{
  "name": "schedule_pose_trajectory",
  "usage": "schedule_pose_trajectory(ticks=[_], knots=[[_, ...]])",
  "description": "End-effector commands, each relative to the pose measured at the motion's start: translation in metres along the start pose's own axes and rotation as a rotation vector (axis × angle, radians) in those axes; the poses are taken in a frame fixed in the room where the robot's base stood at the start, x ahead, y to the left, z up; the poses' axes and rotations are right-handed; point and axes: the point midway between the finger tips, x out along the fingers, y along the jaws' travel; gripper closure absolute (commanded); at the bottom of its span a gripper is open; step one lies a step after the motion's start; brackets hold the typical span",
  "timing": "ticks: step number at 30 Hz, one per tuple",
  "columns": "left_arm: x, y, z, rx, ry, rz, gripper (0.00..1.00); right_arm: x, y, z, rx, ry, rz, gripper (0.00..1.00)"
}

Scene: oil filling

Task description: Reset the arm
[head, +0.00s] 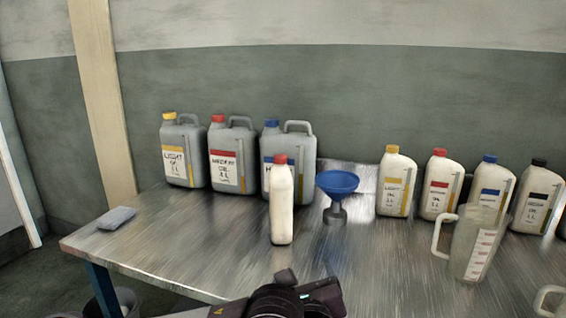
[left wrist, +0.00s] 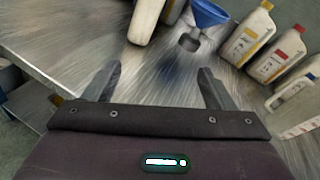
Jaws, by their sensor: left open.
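My left gripper shows in the left wrist view (left wrist: 157,82) with its two fingers wide apart and nothing between them but bare table. In the head view my left gripper (head: 288,290) is at the bottom middle, near the table's front edge and in front of a white bottle with a red cap (head: 282,205). The bottle stands upright, apart from the gripper. A blue funnel (head: 338,184) stands right of the bottle; it also shows in the left wrist view (left wrist: 208,14). My right gripper is in neither view.
Three grey canisters (head: 232,160) stand at the back left of the metal table (head: 160,238). Several white oil bottles (head: 396,184) line the back right. A clear measuring jug (head: 474,245) stands at right. A grey cloth (head: 117,218) lies at the left edge. The front middle is clear.

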Motion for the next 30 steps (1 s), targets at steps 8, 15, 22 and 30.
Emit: schedule_pose_trajectory(ticks=[8, 15, 22, 30], knots=[[-0.031, -0.004, -0.046, -0.391, 0.22, 0.044, 0.22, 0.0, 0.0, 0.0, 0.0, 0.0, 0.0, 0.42], [-0.06, 0.017, -0.082, -0.979, 0.453, 0.247, 0.22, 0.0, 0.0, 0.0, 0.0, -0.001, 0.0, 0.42], [-0.075, 0.078, -0.109, -1.533, 0.524, 0.586, 0.22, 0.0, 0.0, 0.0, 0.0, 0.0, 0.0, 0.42], [-0.104, 0.184, -0.146, -2.029, 0.35, 1.037, 0.22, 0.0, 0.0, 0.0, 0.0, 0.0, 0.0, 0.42]])
